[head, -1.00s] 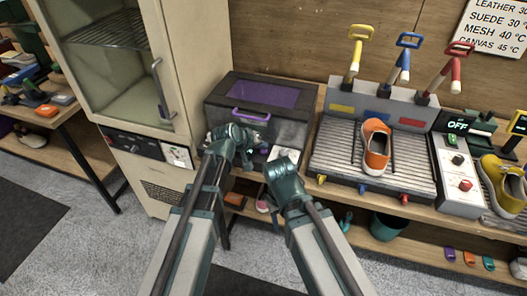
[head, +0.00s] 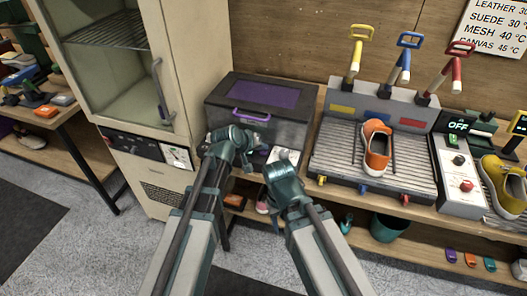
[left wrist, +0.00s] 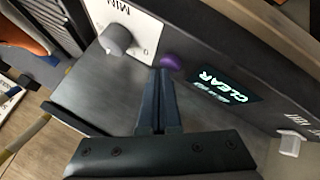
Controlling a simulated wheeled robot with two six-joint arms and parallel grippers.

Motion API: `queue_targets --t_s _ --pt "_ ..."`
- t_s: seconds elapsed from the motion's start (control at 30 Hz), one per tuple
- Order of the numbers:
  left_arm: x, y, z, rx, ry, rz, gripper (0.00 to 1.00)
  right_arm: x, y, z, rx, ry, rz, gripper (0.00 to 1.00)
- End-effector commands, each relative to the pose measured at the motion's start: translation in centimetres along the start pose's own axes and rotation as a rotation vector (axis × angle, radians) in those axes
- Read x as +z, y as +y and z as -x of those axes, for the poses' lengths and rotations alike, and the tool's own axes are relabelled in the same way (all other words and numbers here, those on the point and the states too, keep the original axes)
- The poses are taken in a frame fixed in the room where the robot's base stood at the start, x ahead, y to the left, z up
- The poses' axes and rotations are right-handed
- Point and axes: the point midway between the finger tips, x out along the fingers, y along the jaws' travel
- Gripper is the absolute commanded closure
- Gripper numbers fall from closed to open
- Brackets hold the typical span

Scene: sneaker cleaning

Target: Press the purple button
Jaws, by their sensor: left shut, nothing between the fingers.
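The purple button (left wrist: 172,62) is a small dome on the front panel of the dark box in the left wrist view, between a grey knob and a lit display. My left gripper (left wrist: 160,73) is shut and empty, its fingertips just beside and below the button in the picture. I cannot tell whether they touch it. In the head view the left gripper (head: 262,145) is at the front of the dark box (head: 285,133), which has a purple window and handle. My right gripper (head: 280,164) is just to the right; its jaws cannot be made out.
The grey knob (left wrist: 117,40) sits on a white plate marked MIN. The display (left wrist: 226,86) reads CLEAR. A white switch (left wrist: 290,143) is further right. A cream cabinet (head: 185,60) stands left of the box; a rack with an orange shoe (head: 376,150) stands right.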

Motion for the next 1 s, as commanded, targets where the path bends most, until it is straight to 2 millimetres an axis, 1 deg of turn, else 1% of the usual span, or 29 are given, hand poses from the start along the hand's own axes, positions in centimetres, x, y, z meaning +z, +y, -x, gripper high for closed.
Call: queue_targets --t_s 0.27,0.57,1.0 --pt "0.2 -0.2 -0.3 0.0 -0.001 0.0 1.0 0.0 0.0 -0.4 0.0 0.0 0.0 0.5" --pt "0.1 -0.1 -0.2 0.0 -0.001 0.0 1.0 0.0 0.0 -0.2 0.0 0.0 0.0 0.5" --pt "-0.8 0.8 1.1 0.0 0.0 0.0 1.0 0.1 0.2 1.6 0.0 0.0 0.0 0.5"
